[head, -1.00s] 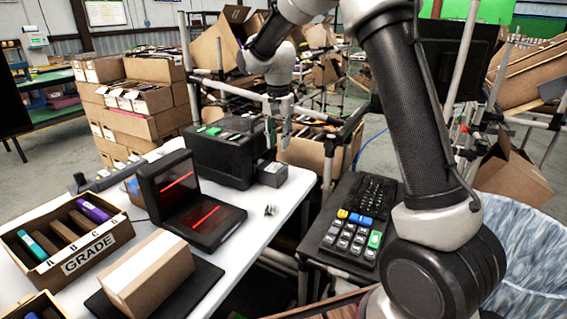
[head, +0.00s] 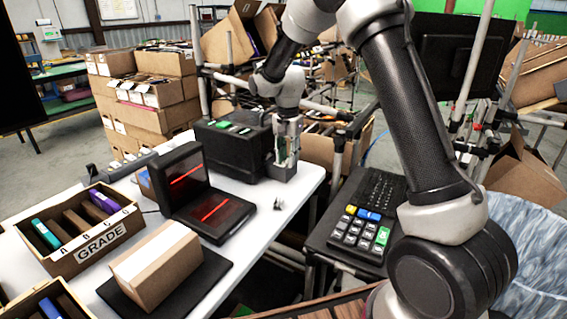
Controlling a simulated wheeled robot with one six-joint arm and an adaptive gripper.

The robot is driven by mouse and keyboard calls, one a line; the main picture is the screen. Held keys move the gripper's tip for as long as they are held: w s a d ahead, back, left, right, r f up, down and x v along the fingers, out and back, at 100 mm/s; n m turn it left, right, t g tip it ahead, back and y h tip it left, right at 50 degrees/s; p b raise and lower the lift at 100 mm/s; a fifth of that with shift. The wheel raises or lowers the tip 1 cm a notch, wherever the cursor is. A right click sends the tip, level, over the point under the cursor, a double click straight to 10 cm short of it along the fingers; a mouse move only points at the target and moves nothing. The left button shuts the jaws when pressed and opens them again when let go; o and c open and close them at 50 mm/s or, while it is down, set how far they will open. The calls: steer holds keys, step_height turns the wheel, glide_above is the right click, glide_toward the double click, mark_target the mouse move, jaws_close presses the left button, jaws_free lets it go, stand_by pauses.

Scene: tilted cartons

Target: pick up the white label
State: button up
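My gripper (head: 287,148) points down at the far right part of the white table, right beside the black printer-like machine. No separate white label can be made out at the gripper; one there could be hidden. A white strip (head: 150,252) lies across the top of the brown carton (head: 164,276), which sits on a black pad at the front, well away from my gripper.
The black machine (head: 232,146) stands left of the gripper. A scanner with red lines (head: 205,212) and a GRADE bin (head: 68,255) stand further left. A small metallic piece (head: 278,204) lies near the table edge. A keypad (head: 360,232) stands right, across a gap.

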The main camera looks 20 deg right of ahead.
jaws_close()
